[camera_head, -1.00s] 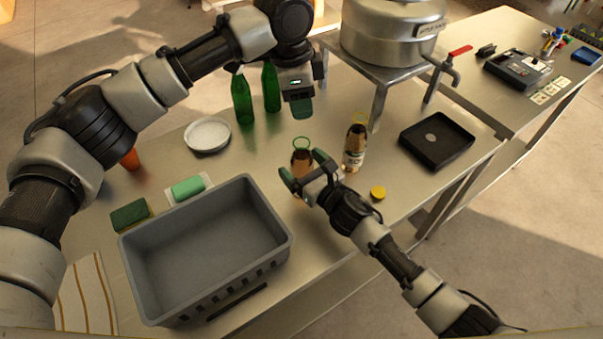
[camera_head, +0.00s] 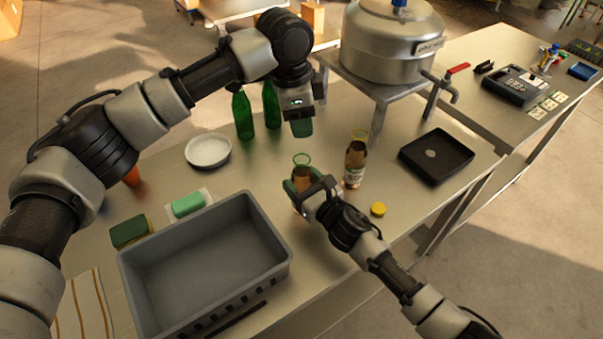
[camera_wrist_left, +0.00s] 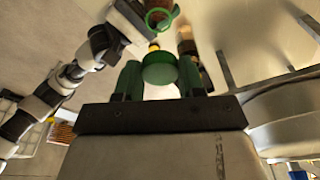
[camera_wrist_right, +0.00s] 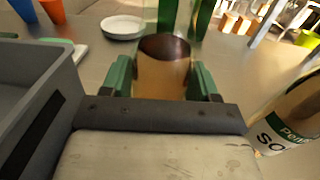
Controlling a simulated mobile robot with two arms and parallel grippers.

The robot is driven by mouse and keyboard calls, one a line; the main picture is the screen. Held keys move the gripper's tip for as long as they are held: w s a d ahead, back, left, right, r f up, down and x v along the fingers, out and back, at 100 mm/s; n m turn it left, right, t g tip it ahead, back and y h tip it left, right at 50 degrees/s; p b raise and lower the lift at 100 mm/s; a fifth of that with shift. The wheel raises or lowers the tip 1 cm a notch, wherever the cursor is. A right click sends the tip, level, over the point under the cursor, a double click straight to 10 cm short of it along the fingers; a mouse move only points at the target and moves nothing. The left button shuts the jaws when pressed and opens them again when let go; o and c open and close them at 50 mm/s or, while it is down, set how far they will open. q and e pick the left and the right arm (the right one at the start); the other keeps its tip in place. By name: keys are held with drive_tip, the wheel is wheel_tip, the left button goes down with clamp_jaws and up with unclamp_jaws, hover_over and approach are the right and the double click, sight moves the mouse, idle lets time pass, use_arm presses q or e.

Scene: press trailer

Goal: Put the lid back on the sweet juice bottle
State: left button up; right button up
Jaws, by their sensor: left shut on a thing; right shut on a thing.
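A clear bottle (camera_head: 302,162) with brown juice and a green rim stands open on the table. My right gripper (camera_head: 303,189) is shut around its body; the right wrist view also shows this bottle (camera_wrist_right: 165,72) between the fingers. Its label is not visible. My left gripper (camera_head: 301,128) hangs above and behind it, pointing down. The left wrist view shows a round green lid (camera_wrist_left: 160,68) between its closed fingers, apart from the bottle rim (camera_wrist_left: 158,17). A second open bottle (camera_head: 355,160) stands to the right, its label (camera_wrist_right: 283,135) partly readable as "SO".
A yellow lid (camera_head: 378,209) lies on the table near the second bottle. A grey crate (camera_head: 205,300) is at front left, a black tray (camera_head: 437,156) at right. Green bottles (camera_head: 242,115), a white dish (camera_head: 208,150) and a metal pot on a stand (camera_head: 390,45) are behind.

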sight(302, 154)
use_arm(q)
drive_tip(key=shift+f, duration=2.3)
drive_tip(key=shift+f, duration=0.1)
drive_tip(key=shift+f, duration=0.8)
drive_tip(key=shift+f, duration=0.55)
